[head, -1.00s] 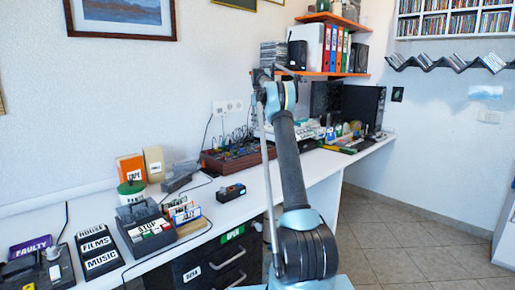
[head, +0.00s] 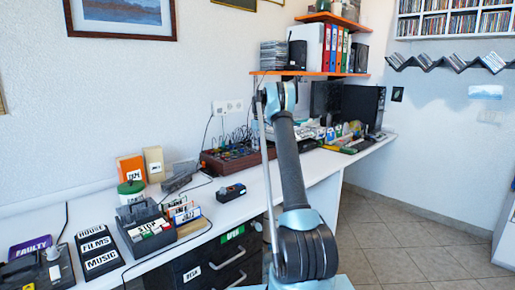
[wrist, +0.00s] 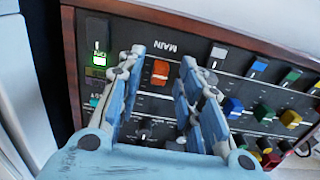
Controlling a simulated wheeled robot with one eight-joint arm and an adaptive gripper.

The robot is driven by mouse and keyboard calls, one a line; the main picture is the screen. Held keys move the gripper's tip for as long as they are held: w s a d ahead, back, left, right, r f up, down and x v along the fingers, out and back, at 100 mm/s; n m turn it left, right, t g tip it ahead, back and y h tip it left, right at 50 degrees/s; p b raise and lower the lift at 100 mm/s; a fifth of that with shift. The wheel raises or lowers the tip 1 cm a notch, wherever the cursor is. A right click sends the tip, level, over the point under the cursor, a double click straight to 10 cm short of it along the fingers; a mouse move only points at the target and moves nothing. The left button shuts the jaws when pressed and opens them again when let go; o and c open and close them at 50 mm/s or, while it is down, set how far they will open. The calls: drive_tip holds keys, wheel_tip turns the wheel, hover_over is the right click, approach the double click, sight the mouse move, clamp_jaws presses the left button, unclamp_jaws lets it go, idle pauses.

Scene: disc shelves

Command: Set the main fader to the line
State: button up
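The main fader is a red-orange cap (wrist: 160,72) on a dark panel (wrist: 215,52), below an upside-down MAIN label in the wrist view. A pale line (wrist: 154,95) crosses the panel just below the cap; I cannot tell if it is the target line. My gripper (wrist: 160,62) is open, with one blue finger on each side of the cap and gaps between. In the head view the wood-sided mixer (head: 232,160) stands on the desk; my gripper is hidden behind my arm there.
A green-lit switch (wrist: 99,58) is left of my fingers. Several other fader caps and coloured knobs, such as a blue one (wrist: 232,107), crowd the right.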

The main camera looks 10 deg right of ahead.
drive_tip(key=shift+f, duration=0.15)
clamp_jaws()
drive_tip(key=shift+w+a, duration=0.6)
drive_tip(key=shift+w, duration=0.2)
drive_tip(key=shift+w+a, duration=0.55)
drive_tip(key=shift+w, duration=0.25)
unclamp_jaws()
